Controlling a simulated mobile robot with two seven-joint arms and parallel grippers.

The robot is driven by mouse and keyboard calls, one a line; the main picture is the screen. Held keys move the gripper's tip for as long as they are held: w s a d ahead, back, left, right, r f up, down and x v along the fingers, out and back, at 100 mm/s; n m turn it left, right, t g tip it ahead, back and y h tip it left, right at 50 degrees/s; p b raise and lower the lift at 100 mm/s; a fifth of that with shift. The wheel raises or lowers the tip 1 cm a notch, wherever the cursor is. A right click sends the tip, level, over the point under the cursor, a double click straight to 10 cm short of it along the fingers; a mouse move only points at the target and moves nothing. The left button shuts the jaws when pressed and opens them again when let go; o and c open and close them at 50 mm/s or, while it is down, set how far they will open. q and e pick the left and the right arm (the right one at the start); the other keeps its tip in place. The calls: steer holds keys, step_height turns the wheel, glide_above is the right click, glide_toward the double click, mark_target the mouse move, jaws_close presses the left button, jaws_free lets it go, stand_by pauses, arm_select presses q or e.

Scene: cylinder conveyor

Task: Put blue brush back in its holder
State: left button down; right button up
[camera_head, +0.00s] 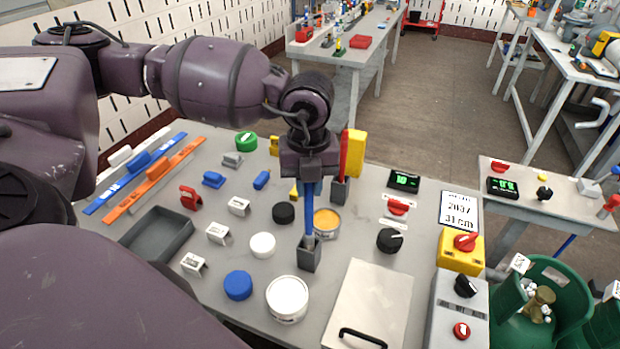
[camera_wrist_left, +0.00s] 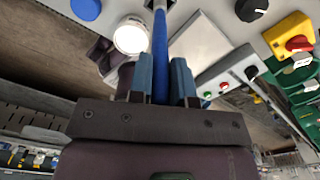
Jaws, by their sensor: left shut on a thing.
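The blue brush (camera_head: 309,215) hangs upright below my left gripper (camera_head: 309,181), which is shut on its upper part. In the left wrist view the blue brush (camera_wrist_left: 160,55) runs between the two blue fingers of my left gripper (camera_wrist_left: 162,75). The brush's lower end is at the mouth of a small square grey holder (camera_head: 309,262). I cannot tell how far inside it reaches. A red brush (camera_head: 344,155) stands in a second grey holder (camera_head: 340,192) just behind. My right gripper is not in view.
An open orange tin (camera_head: 326,222) stands close behind the grey holder. A white tin (camera_head: 287,298), a blue lid (camera_head: 238,285) and a metal plate with black handle (camera_head: 372,300) lie in front. Black knobs (camera_head: 390,240) and red switches are to the right. A yellow block (camera_head: 356,153) stands behind.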

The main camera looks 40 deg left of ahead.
mark_target(309, 203)
arm_select(q)
step_height(309, 203, down, 2)
steer(key=shift+f+b, duration=0.1)
steer(key=shift+b, duration=0.4)
steer(key=shift+f+b, duration=0.4)
steer(key=shift+f, duration=0.55)
steer(key=shift+f+b, duration=0.35)
steer(key=shift+f, duration=0.1)
steer(key=c, duration=1)
jaws_free()
